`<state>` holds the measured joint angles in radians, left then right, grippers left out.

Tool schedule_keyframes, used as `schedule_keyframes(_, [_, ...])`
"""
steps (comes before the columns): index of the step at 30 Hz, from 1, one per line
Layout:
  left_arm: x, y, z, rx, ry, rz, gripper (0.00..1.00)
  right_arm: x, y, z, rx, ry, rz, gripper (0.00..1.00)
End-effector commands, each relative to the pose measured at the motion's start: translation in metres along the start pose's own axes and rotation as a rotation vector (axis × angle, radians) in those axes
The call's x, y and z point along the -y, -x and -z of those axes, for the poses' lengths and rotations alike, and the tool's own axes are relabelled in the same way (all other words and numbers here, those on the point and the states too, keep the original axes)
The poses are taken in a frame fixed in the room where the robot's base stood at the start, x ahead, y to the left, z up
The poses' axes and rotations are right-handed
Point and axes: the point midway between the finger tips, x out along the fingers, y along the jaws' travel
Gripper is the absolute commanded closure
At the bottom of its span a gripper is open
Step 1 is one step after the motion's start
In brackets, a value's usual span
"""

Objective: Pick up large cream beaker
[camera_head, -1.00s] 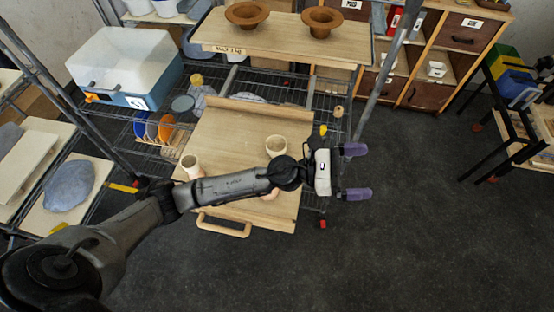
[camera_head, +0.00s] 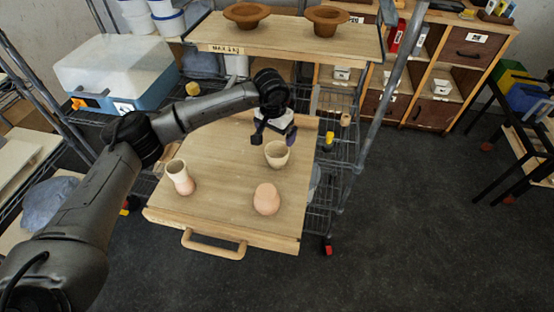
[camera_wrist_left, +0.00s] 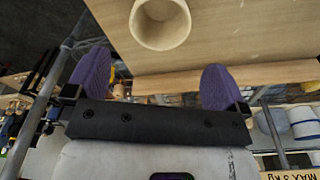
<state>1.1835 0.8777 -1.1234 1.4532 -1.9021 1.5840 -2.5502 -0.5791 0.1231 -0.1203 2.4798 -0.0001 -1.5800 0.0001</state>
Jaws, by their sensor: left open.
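The cream beaker (camera_head: 277,155) stands upright on a wooden board (camera_head: 225,215), right of the board's middle. Its open round mouth shows at the top of the left wrist view (camera_wrist_left: 160,24). My left gripper (camera_head: 274,137) is open and empty, just behind and above the beaker. In the left wrist view its two purple fingers (camera_wrist_left: 155,80) are spread wide, with the beaker beyond them and apart from them. A taller, waisted pinkish-cream vessel (camera_head: 180,178) stands at the board's left. A rounded pinkish pot (camera_head: 267,199) sits at the front right. My right gripper is not in view.
A wooden shelf (camera_head: 290,42) with two brown bowls (camera_head: 246,14) hangs behind and above the board. A grey rack post (camera_head: 377,100) rises on the right. A blue-white box (camera_head: 115,70) sits at the back left. The board's front middle is clear.

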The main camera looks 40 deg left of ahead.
Motion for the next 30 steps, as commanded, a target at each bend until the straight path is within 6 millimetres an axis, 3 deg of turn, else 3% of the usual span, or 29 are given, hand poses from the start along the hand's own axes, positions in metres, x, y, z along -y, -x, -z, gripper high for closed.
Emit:
schedule_keyframes(3, [-0.001,-0.024,-0.001,0.003,0.000,-0.001,0.00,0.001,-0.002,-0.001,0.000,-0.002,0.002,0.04])
schedule_keyframes(9, [-0.001,-0.050,0.000,0.000,0.001,-0.003,0.00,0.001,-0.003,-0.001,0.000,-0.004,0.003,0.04])
schedule_keyframes(20, [-0.002,-0.066,-0.001,0.000,0.000,-0.005,0.00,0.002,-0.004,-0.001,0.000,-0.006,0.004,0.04])
schedule_keyframes(30, [0.000,-0.106,-0.003,0.001,0.001,-0.005,0.00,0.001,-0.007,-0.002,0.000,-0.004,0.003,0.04])
